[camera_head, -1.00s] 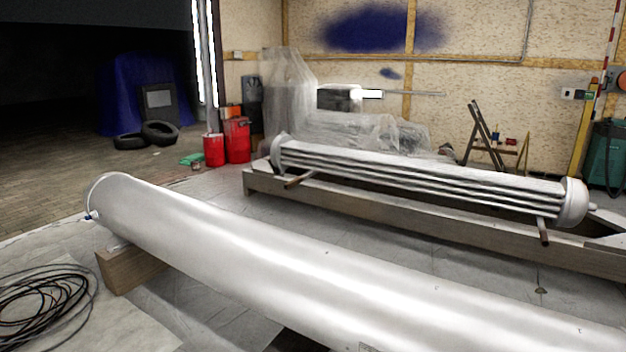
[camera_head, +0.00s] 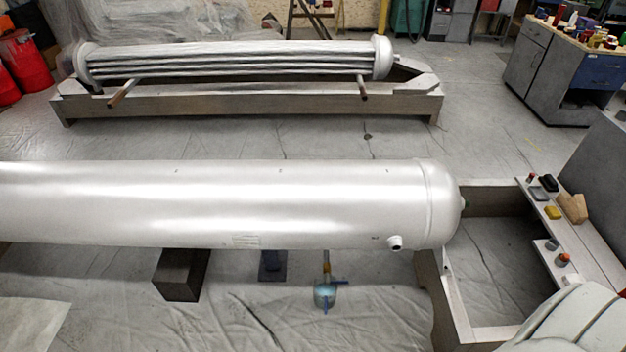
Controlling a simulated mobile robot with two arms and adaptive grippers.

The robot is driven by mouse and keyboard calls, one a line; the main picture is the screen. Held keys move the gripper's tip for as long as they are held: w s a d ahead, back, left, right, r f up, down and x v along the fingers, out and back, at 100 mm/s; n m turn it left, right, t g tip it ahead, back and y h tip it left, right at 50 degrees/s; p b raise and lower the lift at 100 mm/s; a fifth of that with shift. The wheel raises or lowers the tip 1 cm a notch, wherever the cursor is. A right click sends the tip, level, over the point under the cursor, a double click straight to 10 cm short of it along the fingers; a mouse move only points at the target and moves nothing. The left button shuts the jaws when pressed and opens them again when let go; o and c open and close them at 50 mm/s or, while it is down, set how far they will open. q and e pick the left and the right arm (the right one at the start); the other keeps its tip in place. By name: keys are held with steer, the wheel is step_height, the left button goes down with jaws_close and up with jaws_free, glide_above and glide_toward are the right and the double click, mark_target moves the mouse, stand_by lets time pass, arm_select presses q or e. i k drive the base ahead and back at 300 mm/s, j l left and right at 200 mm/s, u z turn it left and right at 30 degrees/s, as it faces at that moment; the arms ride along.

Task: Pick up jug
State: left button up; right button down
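A small teal, see-through vessel (camera_head: 325,294) shows on the sheeted floor just in front of the silver tank, below its right half. It may be the jug, but it is too small to tell for sure. Its upper part runs up towards the underside of the tank. Neither of my grippers is in view.
The long silver tank (camera_head: 300,200) spans the left and middle, with a dark support block (camera_head: 181,275) under it. A wooden frame (camera_head: 470,334) with small items stands at right. A tube bundle (camera_head: 230,62) lies behind. Sheeted floor (camera_head: 330,140) is clear between. A cluttered workbench (camera_head: 560,75) stands back right.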

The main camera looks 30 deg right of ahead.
mark_target(323, 296)
steer(key=k+l+z, duration=0.1)
steer(key=z, duration=0.8)
